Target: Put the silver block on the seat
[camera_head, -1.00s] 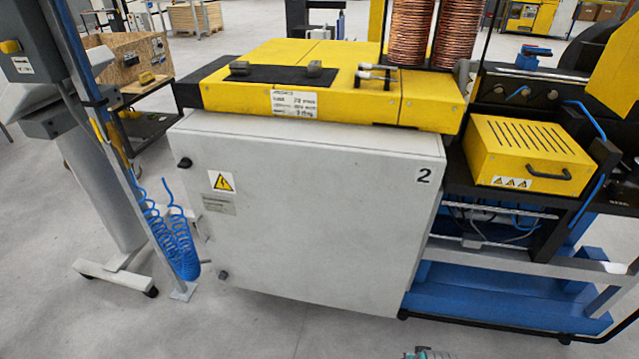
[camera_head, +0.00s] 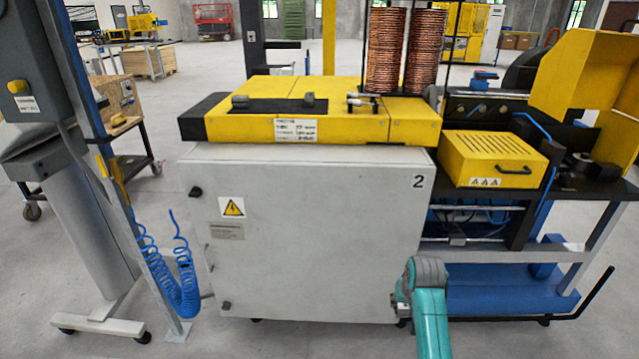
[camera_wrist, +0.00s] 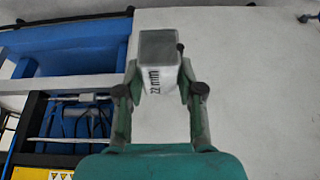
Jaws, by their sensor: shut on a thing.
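The silver block (camera_wrist: 157,48) is held in my gripper (camera_wrist: 159,78) in the wrist view. It is a box shape with a grey end face and a paler side marked "22 mm". The two fingers are shut on its opposite sides. In the head view my teal and grey arm rises at the lower right in front of the cabinet; the gripper and block cannot be made out there. No seat can be told for certain. A black plate (camera_head: 283,107) with two small dark pieces lies on the yellow machine top (camera_head: 345,92).
The white cabinet (camera_head: 310,240) marked 2 stands under the yellow top. Two copper coil stacks (camera_head: 386,50) rise behind it. A yellow box with a handle (camera_head: 492,157) is at right, above a blue base (camera_head: 510,288). A post with blue coiled hose (camera_head: 178,285) stands left.

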